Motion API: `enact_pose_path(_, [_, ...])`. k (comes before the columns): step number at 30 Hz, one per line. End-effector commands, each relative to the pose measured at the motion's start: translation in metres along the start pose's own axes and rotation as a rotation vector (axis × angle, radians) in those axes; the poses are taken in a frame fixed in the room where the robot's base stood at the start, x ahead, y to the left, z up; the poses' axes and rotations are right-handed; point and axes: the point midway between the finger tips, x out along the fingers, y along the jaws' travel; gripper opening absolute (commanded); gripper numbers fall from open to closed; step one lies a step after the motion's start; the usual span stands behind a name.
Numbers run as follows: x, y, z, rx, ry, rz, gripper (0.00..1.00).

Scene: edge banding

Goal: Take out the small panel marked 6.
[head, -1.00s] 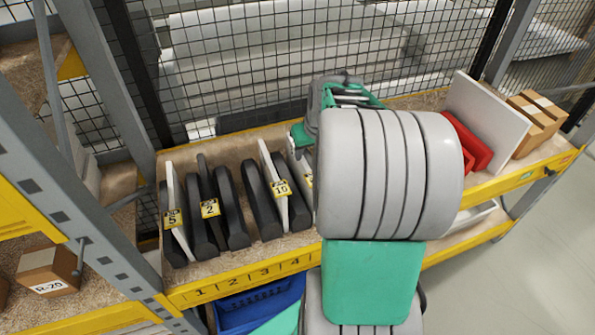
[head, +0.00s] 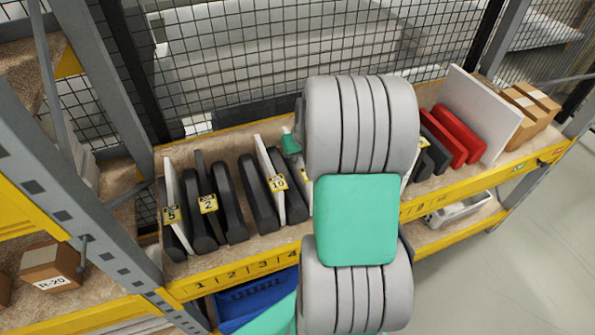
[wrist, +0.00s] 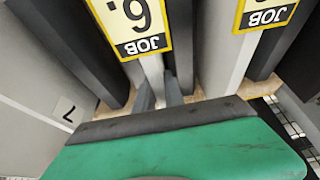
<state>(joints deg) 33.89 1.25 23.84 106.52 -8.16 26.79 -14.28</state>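In the wrist view a narrow white panel (wrist: 153,72) stands on edge with a yellow-framed JOB tag (wrist: 133,28). The tag is upside down and cut by the top edge; its figure looks like the 6. My gripper (wrist: 159,92) has its two grey fingers either side of this panel's lower front edge. The fingers look open around it; contact cannot be made out. In the head view my arm hides this panel and the fingertips.
In the head view, panels tagged 5 (head: 172,215), 2 (head: 208,204) and 10 (head: 277,184) stand left. Red panels (head: 456,135) and a big white board (head: 490,115) stand right.

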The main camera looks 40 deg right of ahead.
Motion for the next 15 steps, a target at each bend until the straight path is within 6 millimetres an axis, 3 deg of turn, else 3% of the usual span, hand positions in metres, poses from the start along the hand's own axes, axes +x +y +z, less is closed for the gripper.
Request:
enact_pose_path(4, [-0.0001,0.0000,0.0001,0.000,0.000,0.000,0.00])
enact_pose_path(15, [-0.0002,0.0000,0.0001,0.000,0.000,0.000,0.00])
